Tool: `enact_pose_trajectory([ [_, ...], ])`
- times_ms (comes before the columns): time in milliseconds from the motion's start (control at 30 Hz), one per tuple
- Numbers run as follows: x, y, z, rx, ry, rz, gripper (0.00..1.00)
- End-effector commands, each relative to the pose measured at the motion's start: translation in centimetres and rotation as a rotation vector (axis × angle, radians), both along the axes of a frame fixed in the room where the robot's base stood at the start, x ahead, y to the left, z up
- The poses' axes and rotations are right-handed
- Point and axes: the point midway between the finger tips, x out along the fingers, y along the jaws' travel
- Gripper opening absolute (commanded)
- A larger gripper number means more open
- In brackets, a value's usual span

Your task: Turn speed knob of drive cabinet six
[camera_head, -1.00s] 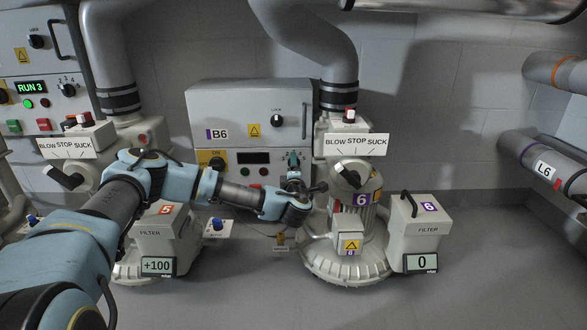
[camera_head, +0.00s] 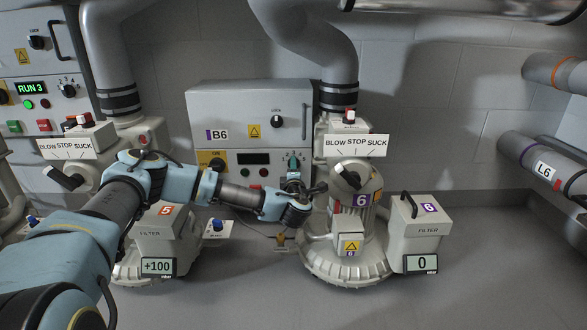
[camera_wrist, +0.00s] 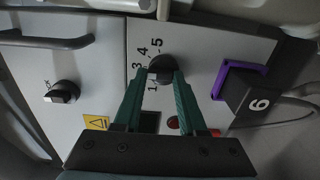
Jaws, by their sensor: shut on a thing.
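Drive cabinet B6 (camera_head: 250,112) is a grey box on the back wall, left of blower 6 (camera_head: 345,225). Its speed knob (camera_wrist: 161,66) is dark and round, with a numbered scale around it, in the wrist view. My gripper (camera_wrist: 161,80) has its two green fingers on either side of this knob and is shut on it. In the head view my gripper (camera_head: 294,163) is at the lower right of the cabinet front, and the knob is largely hidden by the fingers. The knob's exact pointer setting cannot be read.
The cabinet has a lock knob (camera_head: 277,121), a handle (camera_head: 304,121) and a dark display (camera_head: 253,158). Blower 6's filter box (camera_head: 423,232) reads 0 on its display (camera_head: 422,262). Blower 5's display (camera_head: 157,266) reads +100. Floor at the right is clear.

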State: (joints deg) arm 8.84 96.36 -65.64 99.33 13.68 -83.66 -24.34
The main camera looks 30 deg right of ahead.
Motion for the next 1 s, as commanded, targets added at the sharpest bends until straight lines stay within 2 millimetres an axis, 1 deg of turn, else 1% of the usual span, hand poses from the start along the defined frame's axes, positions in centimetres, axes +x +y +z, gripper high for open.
enact_pose_trajectory([
  [267,0.03,0.11,-0.05,-0.125,0.072,0.002,0.0],
  [1000,0.12,0.33,-0.5,-0.729,0.401,0.002,0.0],
])
